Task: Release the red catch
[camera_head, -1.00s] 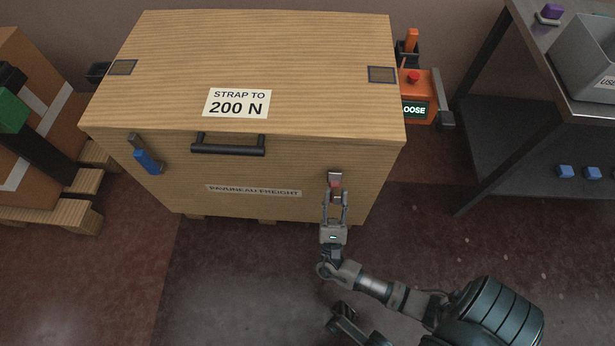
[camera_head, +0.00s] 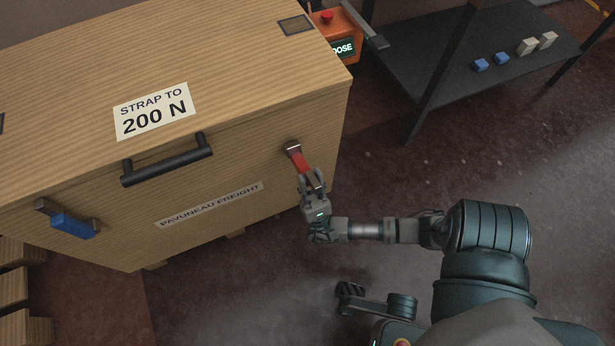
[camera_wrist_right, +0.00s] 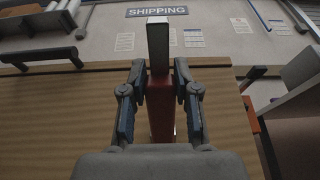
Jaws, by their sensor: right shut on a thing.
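The red catch (camera_head: 299,160) is on the right part of the wooden crate's front face (camera_head: 240,170). Its top end sits at a metal piece on the crate, and its red lower part reaches down to my right gripper (camera_head: 312,183). My right gripper is shut on the red catch. My left gripper is not in view.
A blue catch (camera_head: 73,224) is on the crate's left front. A black handle (camera_head: 168,160) sticks out between the catches. An orange box with a red button (camera_head: 345,30) stands behind the crate's right corner. A dark shelf (camera_head: 440,75) with small blocks is at right. Floor right of the crate is clear.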

